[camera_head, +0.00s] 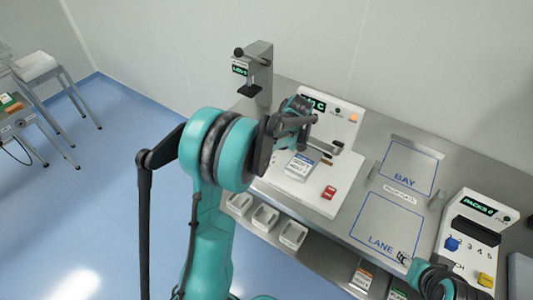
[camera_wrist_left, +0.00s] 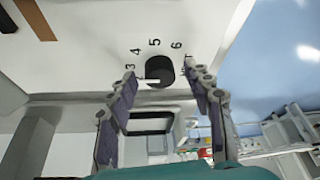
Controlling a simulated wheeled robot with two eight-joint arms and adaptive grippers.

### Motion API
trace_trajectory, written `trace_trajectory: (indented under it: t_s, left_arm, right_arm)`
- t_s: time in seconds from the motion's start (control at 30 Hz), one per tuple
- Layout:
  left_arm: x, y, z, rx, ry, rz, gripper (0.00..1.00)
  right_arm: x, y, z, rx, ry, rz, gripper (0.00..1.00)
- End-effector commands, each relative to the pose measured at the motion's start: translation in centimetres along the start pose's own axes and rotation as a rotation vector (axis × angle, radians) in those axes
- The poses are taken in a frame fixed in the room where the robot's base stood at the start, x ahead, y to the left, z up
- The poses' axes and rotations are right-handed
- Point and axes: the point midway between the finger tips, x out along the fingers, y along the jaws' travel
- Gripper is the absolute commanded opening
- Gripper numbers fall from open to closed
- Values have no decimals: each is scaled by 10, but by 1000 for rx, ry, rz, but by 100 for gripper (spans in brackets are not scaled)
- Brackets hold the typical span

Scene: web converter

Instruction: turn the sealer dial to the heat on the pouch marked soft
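The white sealer (camera_head: 342,117) stands on the bench, with a green-lettered display and a bar over its bed. Its black dial (camera_wrist_left: 160,71) shows in the left wrist view, ringed by numbers including 3, 4, 5 and 6. The dial's white mark points left, just below the 3. My left gripper (camera_wrist_left: 159,75) is open, with one finger on each side of the dial in the picture; contact is not clear. In the head view my left gripper (camera_head: 297,106) covers the dial. My right gripper (camera_head: 404,258) shows only partly at the lower right. I cannot make out a pouch marked soft.
A pale labelled packet (camera_head: 299,166) and a red item (camera_head: 329,192) lie on the sealer bed. A blue-outlined lane (camera_head: 385,228) and bay (camera_head: 409,168) mark the bench at right. A second white machine (camera_head: 469,235) stands beyond. Small white trays (camera_head: 265,217) sit below the front edge.

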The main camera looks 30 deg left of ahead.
Motion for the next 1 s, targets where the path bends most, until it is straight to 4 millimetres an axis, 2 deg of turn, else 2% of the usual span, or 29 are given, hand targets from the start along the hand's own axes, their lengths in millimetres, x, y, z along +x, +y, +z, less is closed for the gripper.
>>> trace_trajectory:
  t_s: [0.17,0.27,0.7,0.83,1.0]
  left_arm:
    - [-2,0,0,0,1,0,51]
    - [-11,0,0,1,1,0,51]
    - [-99,0,0,1,0,0,51]
    - [-114,0,1,2,0,1,51]
    - [-120,0,0,1,0,0,51]
  right_arm:
    - [0,0,0,0,0,0,40]
    - [0,0,0,0,0,0,40]
    - [0,0,0,0,0,0,40]
    - [0,0,0,0,0,0,40]
    - [0,0,0,0,0,0,40]
